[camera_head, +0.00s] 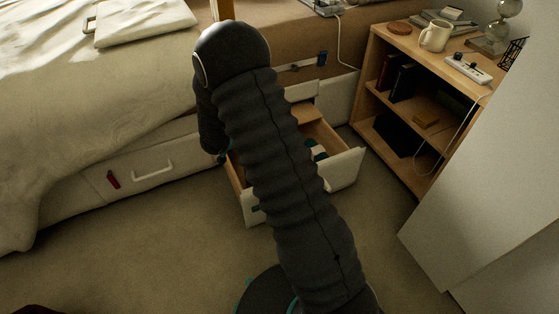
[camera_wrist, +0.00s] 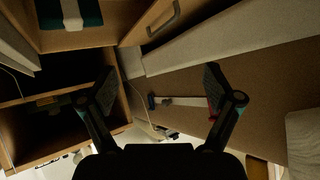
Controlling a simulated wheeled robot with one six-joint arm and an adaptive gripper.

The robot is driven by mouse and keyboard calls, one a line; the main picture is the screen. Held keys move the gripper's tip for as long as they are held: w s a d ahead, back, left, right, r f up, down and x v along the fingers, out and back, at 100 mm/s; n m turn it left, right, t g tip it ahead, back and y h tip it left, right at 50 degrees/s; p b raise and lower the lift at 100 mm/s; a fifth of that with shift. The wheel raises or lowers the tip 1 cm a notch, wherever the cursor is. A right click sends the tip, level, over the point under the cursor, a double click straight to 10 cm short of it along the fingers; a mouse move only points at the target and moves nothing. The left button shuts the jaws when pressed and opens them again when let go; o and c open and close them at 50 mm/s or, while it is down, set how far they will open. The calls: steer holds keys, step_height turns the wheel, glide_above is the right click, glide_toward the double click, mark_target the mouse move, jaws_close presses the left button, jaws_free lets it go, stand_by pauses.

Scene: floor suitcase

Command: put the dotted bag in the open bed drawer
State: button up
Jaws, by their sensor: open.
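The open bed drawer (camera_head: 347,168) sticks out from under the bed in the head view, partly hidden behind my arm. A dark teal item with a white band (camera_head: 318,151) lies inside it. In the wrist view a teal item with a white band (camera_wrist: 70,14) sits between wooden walls at the top left. I cannot make out a dotted bag in either view. My gripper (camera_wrist: 160,76) is open, with nothing between its fingers. Beyond the fingers is the brown bed side. My arm hides the gripper in the head view.
A wooden shelf (camera_head: 436,180) with books and a mug (camera_head: 436,36) stands right of the drawer. A closed drawer (camera_head: 140,172) with a red tag is at the left. A white panel (camera_head: 480,170) stands at the right.

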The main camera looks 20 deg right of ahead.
steer(key=a+r+n+t+y, duration=0.1)
steer(key=a+r+n+y, duration=0.15)
steer(key=r, duration=0.45)
steer(key=a+r+n+t+y, duration=0.1)
steer(key=a+r+y, duration=0.2)
steer(key=r, duration=0.4)
steer(key=s+a+r+n+y, duration=0.3)
steer(key=s+a+r+n, duration=0.1)
steer(key=s+r, duration=0.55)
steer(key=s+d+r+n+g, duration=0.2)
steer(key=s, duration=1.2)
steer(key=s+d+r+n+g, duration=0.2)
steer(key=s, duration=1.3)
steer(key=shift+s+d+h, duration=0.15)
steer(key=shift+d+h, duration=0.25)
steer(key=shift+h, duration=0.05)
steer(key=shift+n, duration=0.25)
